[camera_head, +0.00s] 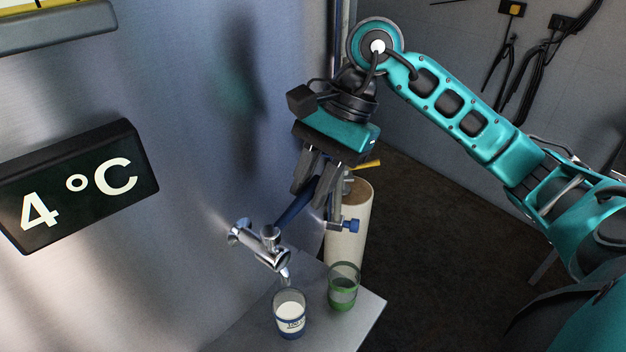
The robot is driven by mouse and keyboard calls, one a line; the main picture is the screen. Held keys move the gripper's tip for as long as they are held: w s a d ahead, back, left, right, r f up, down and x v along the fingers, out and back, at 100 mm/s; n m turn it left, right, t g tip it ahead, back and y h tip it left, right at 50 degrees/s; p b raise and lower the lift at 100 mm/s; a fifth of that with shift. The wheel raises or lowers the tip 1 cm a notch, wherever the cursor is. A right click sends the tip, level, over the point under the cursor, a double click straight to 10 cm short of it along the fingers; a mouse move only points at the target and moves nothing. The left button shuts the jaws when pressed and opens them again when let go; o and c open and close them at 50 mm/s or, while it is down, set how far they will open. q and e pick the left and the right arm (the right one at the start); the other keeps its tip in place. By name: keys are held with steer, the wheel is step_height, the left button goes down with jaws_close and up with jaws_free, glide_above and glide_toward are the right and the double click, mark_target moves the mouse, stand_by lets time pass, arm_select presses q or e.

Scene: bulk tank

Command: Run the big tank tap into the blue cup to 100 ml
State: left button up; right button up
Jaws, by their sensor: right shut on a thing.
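The big tank tap (264,250) sticks out of the steel tank wall, with its spout pointing down. My right gripper (303,196) is shut on its blue lever (294,209), which slants up and to the right. The blue cup (291,316) stands upright on a grey shelf under the spout. White liquid shows in it, behind a printed label; the exact level cannot be read. Something pale shows between the spout and the cup, too small to tell whether it is a running stream. My left gripper is not in view.
A green cup (343,288) stands on the shelf (362,325), right of the blue cup. A smaller tap with a blue end (350,226) and a pale cylinder (347,249) are behind it. A 4 °C display (78,187) is on the tank (200,120).

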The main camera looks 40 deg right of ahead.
jaws_close()
steer(key=shift+d+f+b, duration=0.1)
steer(key=shift+b, duration=0.25)
steer(key=s+m+t+b, duration=0.1)
steer(key=s+m+b, duration=0.1)
steer(key=shift+s+d+m+b, duration=0.1)
steer(key=shift+m+b, duration=0.2)
steer(key=shift+m, duration=0.1)
steer(key=o, duration=0.8)
jaws_free()
steer(key=shift+o, duration=0.2)
